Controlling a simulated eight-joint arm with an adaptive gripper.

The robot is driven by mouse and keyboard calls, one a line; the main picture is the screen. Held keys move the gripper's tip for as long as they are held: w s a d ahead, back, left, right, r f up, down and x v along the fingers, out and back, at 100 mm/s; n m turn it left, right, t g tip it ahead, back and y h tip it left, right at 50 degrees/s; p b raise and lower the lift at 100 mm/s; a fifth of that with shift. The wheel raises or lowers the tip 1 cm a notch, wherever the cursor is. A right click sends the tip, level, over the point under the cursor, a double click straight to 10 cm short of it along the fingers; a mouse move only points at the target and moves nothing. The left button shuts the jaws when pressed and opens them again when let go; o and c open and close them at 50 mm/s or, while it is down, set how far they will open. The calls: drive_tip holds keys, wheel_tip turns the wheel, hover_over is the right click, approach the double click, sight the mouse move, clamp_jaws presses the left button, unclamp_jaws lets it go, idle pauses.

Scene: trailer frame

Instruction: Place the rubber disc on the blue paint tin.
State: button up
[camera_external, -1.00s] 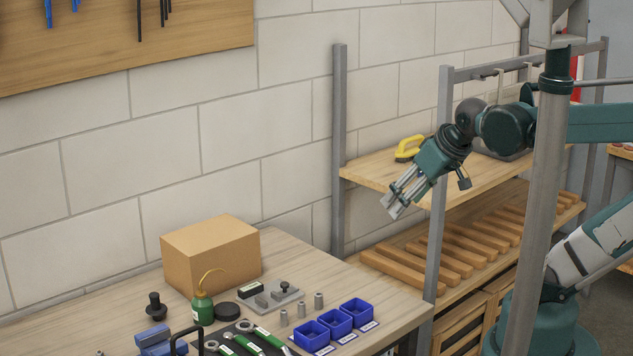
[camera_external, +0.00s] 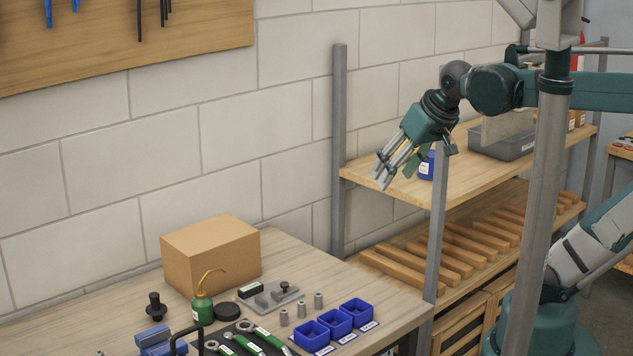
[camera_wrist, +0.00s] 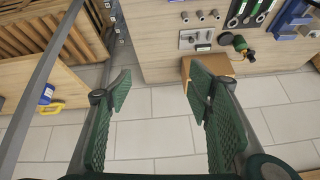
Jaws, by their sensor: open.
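The rubber disc (camera_external: 227,311), flat and black, lies on the workbench beside the green oil can. The wrist view shows it (camera_wrist: 226,39) near the top, right of centre. The blue paint tin (camera_external: 427,166) stands on the upper wooden shelf, partly hidden behind my gripper and a shelf post. It also shows at the left edge of the wrist view (camera_wrist: 46,93). My gripper (camera_external: 383,174) is open and empty. It hangs in the air in front of the shelf, pointing down and left, well away from the disc. Its spread fingers fill the lower wrist view (camera_wrist: 158,92).
A cardboard box (camera_external: 210,256), the oil can (camera_external: 202,308), a grey plate (camera_external: 272,295) and several blue bins (camera_external: 333,321) crowd the disc's surroundings. Shelf posts (camera_external: 339,150) rise near my gripper. A yellow-handled object (camera_wrist: 51,108) sits by the tin.

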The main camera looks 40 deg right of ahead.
drive_tip(key=w+a+r+m+g, duration=0.2)
drive_tip(key=w+a+r+m, duration=0.3)
drive_tip(key=w, duration=0.4)
drive_tip(key=m+g+h, duration=0.2)
drive_tip(key=m+g, duration=0.2)
drive_tip(key=m, duration=0.8)
hover_over(224, 310)
drive_tip(key=f, duration=3.4)
drive_tip(key=shift+a+f+b, duration=0.2)
drive_tip(key=shift+f+b, duration=0.1)
drive_tip(key=shift+b, duration=0.05)
drive_tip(key=shift+d+f, duration=0.2)
drive_tip(key=shift+f, duration=1.1)
